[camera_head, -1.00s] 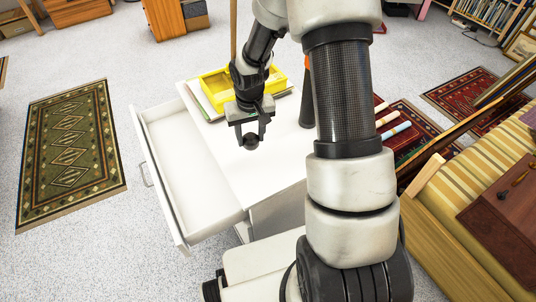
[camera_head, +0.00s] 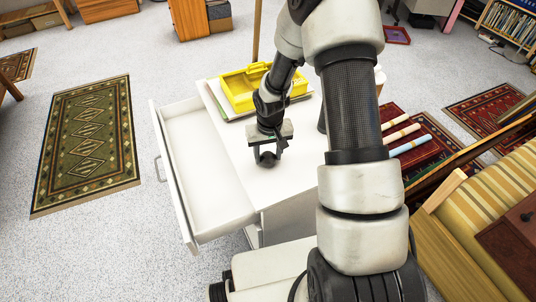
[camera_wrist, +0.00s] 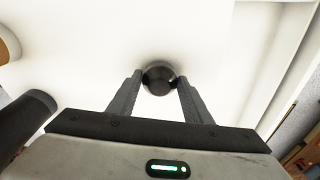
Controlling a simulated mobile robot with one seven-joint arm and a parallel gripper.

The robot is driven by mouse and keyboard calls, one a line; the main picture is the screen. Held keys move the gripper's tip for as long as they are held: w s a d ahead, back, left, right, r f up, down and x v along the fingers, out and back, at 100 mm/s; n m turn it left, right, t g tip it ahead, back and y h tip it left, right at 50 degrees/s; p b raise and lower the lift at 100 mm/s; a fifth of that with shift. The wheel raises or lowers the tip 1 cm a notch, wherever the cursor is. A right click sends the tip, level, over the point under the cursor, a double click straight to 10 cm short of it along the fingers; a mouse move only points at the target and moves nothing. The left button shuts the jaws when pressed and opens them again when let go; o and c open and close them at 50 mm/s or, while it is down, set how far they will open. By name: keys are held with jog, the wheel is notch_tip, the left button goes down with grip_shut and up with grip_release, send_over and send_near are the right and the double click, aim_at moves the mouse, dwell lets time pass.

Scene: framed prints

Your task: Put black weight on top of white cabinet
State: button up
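The black weight (camera_head: 267,160) is a small dark round object between my gripper's fingertips. It also shows in the wrist view (camera_wrist: 158,76), with a finger against each side. My gripper (camera_head: 267,158) points down over the white top of the white cabinet (camera_head: 285,187) and is shut on the weight. The weight is at or just above the top; I cannot tell whether it touches. The cabinet's drawer (camera_head: 208,200) is pulled open on the left and looks empty.
A yellow caddy (camera_head: 239,93) sits on papers at the cabinet's back. A dark upright object (camera_wrist: 28,122) stands near the cabinet top's side, partly hidden by my arm in the head view. The cabinet top around my gripper is clear. A striped sofa (camera_head: 480,215) is at right.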

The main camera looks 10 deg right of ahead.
jog(key=o, duration=0.3)
